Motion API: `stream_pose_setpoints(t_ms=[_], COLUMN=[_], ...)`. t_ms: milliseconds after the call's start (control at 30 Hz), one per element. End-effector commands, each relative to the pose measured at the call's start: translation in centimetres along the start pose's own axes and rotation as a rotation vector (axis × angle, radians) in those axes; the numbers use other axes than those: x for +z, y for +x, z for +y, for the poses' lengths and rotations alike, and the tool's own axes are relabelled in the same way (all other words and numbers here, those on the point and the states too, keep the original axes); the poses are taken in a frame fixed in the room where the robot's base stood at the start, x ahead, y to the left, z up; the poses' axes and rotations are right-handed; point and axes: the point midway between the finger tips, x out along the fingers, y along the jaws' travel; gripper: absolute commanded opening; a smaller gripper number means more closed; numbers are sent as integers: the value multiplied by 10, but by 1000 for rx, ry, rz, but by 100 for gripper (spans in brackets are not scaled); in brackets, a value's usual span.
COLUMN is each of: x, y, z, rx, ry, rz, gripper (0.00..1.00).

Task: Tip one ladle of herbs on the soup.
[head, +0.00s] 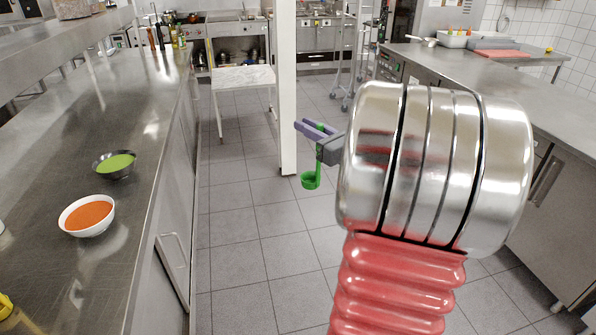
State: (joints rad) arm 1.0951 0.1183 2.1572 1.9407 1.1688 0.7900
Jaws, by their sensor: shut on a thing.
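My gripper (318,132) is shut on a green ladle (311,180). The ladle hangs down from the jaws over the floor aisle, with its cup at the bottom. I cannot see what is in the cup. On the left counter stands a white bowl (70,229) of orange soup (88,215). Behind it and slightly right is a dark bowl (103,174) with a flat green filling (114,165), which looks like the herbs. My gripper is to the right of both bowls, clear of the counter.
A white post (287,90) rises behind my gripper. A second counter (480,75) runs along the right.

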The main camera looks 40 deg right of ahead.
Motion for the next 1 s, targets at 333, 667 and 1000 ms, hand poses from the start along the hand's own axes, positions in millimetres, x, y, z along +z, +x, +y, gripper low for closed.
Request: stream_pose_setpoints(t_ms=[333, 667, 1000], x=[-4, -64, -151], y=[4, 43, 83], z=[3, 51, 141], rx=[12, 173, 426], ry=[1, 7, 6], rz=[1, 3, 3], gripper=[0, 0, 0])
